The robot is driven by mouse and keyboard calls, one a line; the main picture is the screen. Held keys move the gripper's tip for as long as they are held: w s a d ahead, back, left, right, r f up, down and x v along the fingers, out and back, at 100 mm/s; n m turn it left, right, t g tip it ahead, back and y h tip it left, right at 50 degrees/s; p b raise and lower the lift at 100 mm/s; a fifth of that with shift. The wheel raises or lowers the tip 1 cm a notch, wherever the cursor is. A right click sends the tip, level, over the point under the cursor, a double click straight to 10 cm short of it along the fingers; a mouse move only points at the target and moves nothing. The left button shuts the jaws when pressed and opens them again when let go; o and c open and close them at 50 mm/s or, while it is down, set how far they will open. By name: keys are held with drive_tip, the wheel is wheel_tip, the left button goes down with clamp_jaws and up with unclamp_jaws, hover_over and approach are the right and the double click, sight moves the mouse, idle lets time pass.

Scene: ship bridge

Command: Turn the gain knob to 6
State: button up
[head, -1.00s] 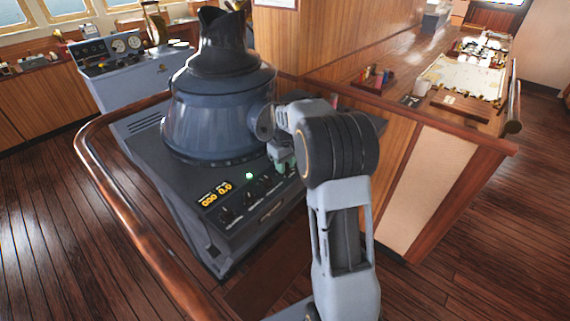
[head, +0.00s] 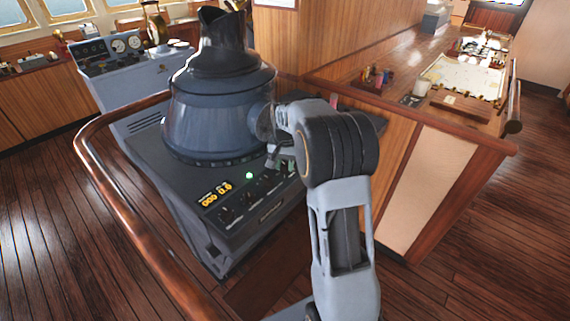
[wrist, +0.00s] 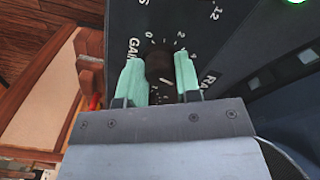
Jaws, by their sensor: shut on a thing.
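The gain knob (wrist: 160,67) is a dark round knob on the dark panel, beside the lettering "GAIN" and a white scale with 0, 2 and 4 readable. My gripper (wrist: 159,75) is shut on it, one pale green finger on each side. A short light mark shows on the knob's near part, but I cannot read which number it points to. In the head view my gripper (head: 273,158) is at the far right end of the console's knob row, and the gain knob cannot be made out.
A large dark hooded radar housing (head: 215,115) stands close behind my gripper. A wooden handrail (head: 95,165) curves around the left. A chart table (head: 430,110) is at right.

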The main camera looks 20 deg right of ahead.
sight(285, 164)
drive_tip(key=shift+m, duration=1)
drive_tip(key=o, duration=0.9)
drive_tip(key=shift+o, duration=0.2)
drive_tip(key=shift+r, duration=0.1)
wheel_tip(285, 164, up, 14)
